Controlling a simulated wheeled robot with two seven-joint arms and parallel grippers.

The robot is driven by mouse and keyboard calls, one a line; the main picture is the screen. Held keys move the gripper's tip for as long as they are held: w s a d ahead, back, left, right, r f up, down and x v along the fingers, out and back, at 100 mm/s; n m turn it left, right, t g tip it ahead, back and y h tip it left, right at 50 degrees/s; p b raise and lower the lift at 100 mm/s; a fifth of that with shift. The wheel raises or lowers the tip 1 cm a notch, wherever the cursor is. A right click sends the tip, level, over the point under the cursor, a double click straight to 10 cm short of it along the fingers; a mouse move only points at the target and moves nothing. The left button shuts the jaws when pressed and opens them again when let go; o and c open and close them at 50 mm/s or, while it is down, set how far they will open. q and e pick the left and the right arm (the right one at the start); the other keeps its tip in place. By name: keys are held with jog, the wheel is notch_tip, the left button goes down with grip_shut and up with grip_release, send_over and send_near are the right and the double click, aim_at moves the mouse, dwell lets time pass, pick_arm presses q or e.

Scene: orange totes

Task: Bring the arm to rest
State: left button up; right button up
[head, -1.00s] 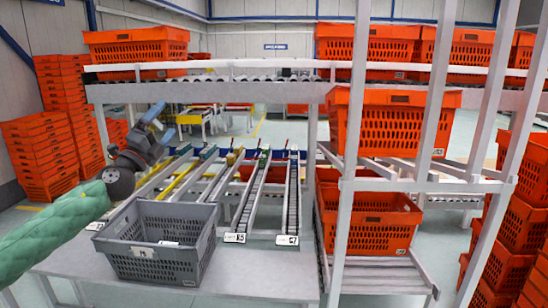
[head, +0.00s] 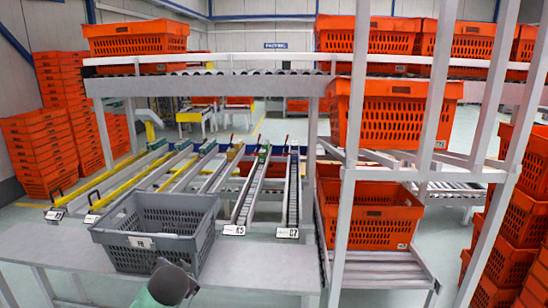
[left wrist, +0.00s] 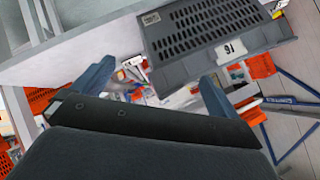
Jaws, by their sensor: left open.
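My left arm shows in the head view only as a dark joint and a bit of green sleeve at the bottom edge, in front of the table; its gripper is out of that view. In the left wrist view my left gripper (left wrist: 152,88) has its two blue fingers spread apart with nothing held between them. The grey tote (head: 155,248) stands upright on the table (head: 255,268) in the head view. The grey tote also shows beyond the fingers in the left wrist view (left wrist: 215,62), apart from them. My right gripper is in neither view.
Narrow conveyor lanes (head: 250,190) run back behind the grey tote. A metal rack post (head: 347,200) and orange totes (head: 375,220) stand to the right. An upper shelf (head: 220,86) carries more orange totes. The table right of the grey tote is clear.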

pick_arm(q)
jog(key=s+d+f+n+g+h+b, duration=0.15)
jog(key=s+d+f, duration=0.25)
jog(key=s+f, duration=0.6)
jog(key=s+d+f+g+h+b, duration=0.1)
jog(key=s+d+f+g+h, duration=0.15)
jog(key=s+f, duration=0.7)
jog(key=s+d+f+n+g+b, duration=0.1)
jog(key=s+d+f+g, duration=0.1)
jog(key=s+f, duration=0.7)
jog(key=s+d+f+g+b, duration=0.1)
jog(key=s+d+f+g, duration=0.2)
jog(key=s+f, duration=0.7)
jog(key=shift+s+n+b, duration=0.35)
jog(key=shift+s+b, duration=0.05)
jog(key=shift+s, duration=0.25)
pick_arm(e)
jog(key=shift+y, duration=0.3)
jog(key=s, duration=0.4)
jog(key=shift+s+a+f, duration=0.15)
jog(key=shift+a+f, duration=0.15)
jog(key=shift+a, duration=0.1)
